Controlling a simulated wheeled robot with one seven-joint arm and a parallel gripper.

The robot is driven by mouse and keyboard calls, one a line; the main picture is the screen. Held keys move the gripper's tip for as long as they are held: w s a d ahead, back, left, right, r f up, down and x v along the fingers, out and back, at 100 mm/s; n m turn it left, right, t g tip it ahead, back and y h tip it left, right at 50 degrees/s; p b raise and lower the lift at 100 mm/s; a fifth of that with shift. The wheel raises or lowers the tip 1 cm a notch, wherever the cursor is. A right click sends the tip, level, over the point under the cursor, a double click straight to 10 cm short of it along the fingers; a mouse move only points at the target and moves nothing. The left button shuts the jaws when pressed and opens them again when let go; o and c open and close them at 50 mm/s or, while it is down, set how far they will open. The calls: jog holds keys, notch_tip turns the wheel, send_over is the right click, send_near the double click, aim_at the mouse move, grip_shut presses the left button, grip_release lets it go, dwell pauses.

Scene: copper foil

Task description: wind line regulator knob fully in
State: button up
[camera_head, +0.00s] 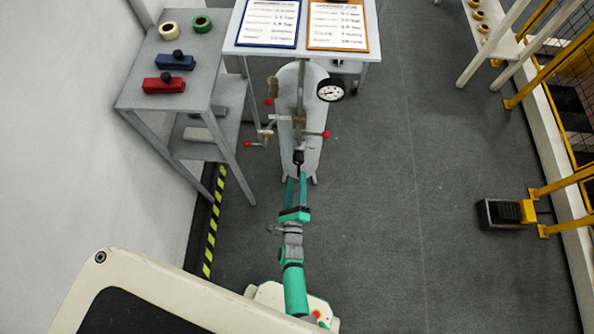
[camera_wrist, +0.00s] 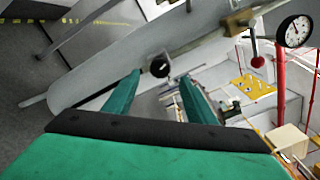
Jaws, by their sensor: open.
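The black regulator knob (camera_head: 298,157) sits low on the near side of a grey tank (camera_head: 313,125). In the wrist view the knob (camera_wrist: 159,66) shows as a round dark end with a light mark. My gripper (camera_head: 297,180) is open, with its teal fingers pointing at the knob. In the wrist view the fingertips (camera_wrist: 161,76) lie on either side of the knob, with visible gaps. I cannot tell how far the knob is screwed in, or whether the fingers reach past its face.
A pressure gauge (camera_head: 330,91) stands at the tank's upper right. Red-ended handles (camera_head: 326,135) stick out right and left. A grey shelf (camera_head: 190,85) with red and blue blocks stands left. A table with clipboards (camera_head: 268,22) is behind.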

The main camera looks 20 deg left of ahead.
jog(key=shift+v, duration=1.2)
jog(key=n+g, duration=0.5)
jog(key=n, duration=1.8)
send_near(298, 163)
jog(key=x, duration=1)
jog(key=shift+w, duration=0.25)
jog(key=c, duration=1)
